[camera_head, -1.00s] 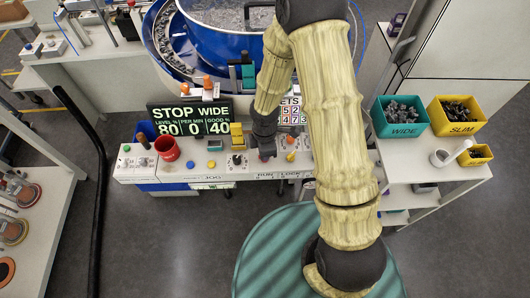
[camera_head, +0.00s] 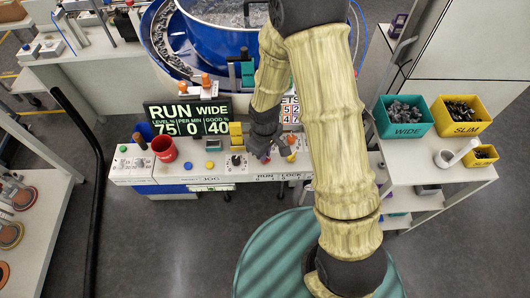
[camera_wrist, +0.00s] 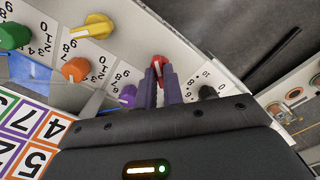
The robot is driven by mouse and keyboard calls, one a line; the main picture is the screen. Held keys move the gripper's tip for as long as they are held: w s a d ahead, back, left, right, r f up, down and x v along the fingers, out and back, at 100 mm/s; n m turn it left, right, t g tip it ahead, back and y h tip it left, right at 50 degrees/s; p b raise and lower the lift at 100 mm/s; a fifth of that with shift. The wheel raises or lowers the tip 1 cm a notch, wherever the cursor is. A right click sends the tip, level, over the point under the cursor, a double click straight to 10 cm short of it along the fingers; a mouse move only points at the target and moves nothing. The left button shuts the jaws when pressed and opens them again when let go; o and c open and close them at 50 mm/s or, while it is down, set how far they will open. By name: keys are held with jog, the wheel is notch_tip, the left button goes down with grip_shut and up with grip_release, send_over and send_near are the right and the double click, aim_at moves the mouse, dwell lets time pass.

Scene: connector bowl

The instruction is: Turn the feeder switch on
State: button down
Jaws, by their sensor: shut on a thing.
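A red switch knob (camera_wrist: 159,66) with a pale mark sits on the white control panel in the wrist view. My gripper (camera_wrist: 160,80) is shut on it, with one purple finger on each side. In the head view my gripper (camera_head: 264,150) is at the panel's front strip, near the RUN and LOCK lettering, and it hides the knob there. The display board (camera_head: 188,117) reads RUN WIDE, with 75, 0 and 40 below.
Other knobs stand close by: yellow (camera_wrist: 93,26), orange (camera_wrist: 75,69), purple (camera_wrist: 128,95) and black (camera_wrist: 207,93). A red cup (camera_head: 164,149) stands on the panel's left. The blue bowl (camera_head: 215,40) is behind. Bins marked WIDE (camera_head: 404,116) and SLIM (camera_head: 462,114) are at right.

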jog(key=shift+m, duration=0.5)
jog(key=c, duration=1.5)
grip_release()
jog(key=shift+r, duration=0.1)
notch_tip(320, 180, up, 17)
jog(key=shift+r, duration=0.1)
jog(key=s+d+m+t, duration=0.1)
jog(key=s+d+m, duration=0.1)
jog(key=d+m, duration=0.1)
jog(key=s+d+m, duration=0.2)
jog(key=d, duration=0.2)
jog(key=s+d+m+t, duration=0.1)
jog(key=s+d+m, duration=0.2)
jog(key=d, duration=0.1)
jog(key=shift+d+m+t, duration=0.3)
jog(key=shift+d, duration=0.05)
